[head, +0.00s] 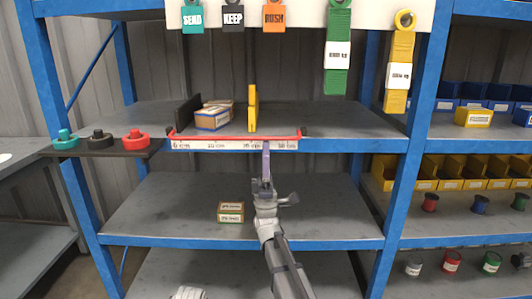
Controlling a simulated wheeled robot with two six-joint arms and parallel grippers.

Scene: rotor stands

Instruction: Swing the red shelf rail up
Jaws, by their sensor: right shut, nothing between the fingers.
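The red shelf rail (215,138) is a thin bar along the front edge of the upper blue shelf, just above a white label strip (222,145). Its ends meet small dark mounts at the left and right. My right gripper (265,147) points up from below, in front of the label strip. Its narrow fingers are shut and empty, with the tips just under or at the rail, right of its middle. I cannot tell whether they touch it. My left gripper is not clearly in view; a pale grey part shows at the bottom edge.
Behind the rail stand small boxes (214,115), a dark divider (187,111) and a yellow upright divider (252,108). A carton (231,212) sits on the shelf below. Teal, black and red knobs (136,140) are on a side ledge at left. Tags (273,18) hang above.

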